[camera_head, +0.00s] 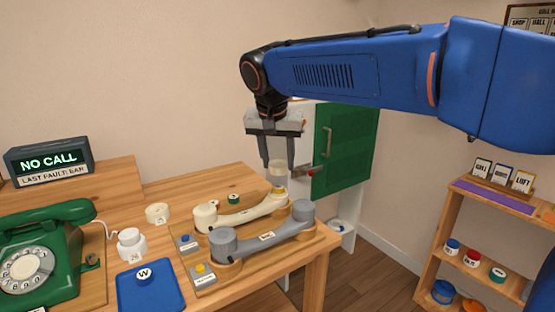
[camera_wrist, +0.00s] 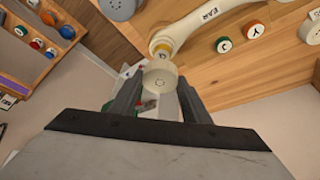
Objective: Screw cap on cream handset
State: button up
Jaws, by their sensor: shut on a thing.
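The cream handset (camera_head: 243,213) lies on a wooden stand on the table, behind a grey handset. Its left end has a round cream cap; its right end shows an open yellowish part. My gripper (camera_head: 278,168) points down over that right end, shut on a round cream cap (camera_head: 277,169). In the wrist view the cap (camera_wrist: 161,79) sits between my fingertips (camera_wrist: 160,92), just beside the open end of the cream handset (camera_wrist: 190,27), which is marked EAR. I cannot tell whether cap and handset touch.
The grey handset (camera_head: 268,240) lies close in front. A display (camera_head: 48,161) reads NO CALL, LAST FAULT: EAR. Shelves (camera_head: 480,250) stand right.

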aim_at(278, 186)
jog(key=shift+f, duration=2.5)
jog(key=shift+f, duration=0.65)
jog(key=o, duration=1)
jog(key=shift+r, duration=0.1)
jog(key=v, duration=1.7)
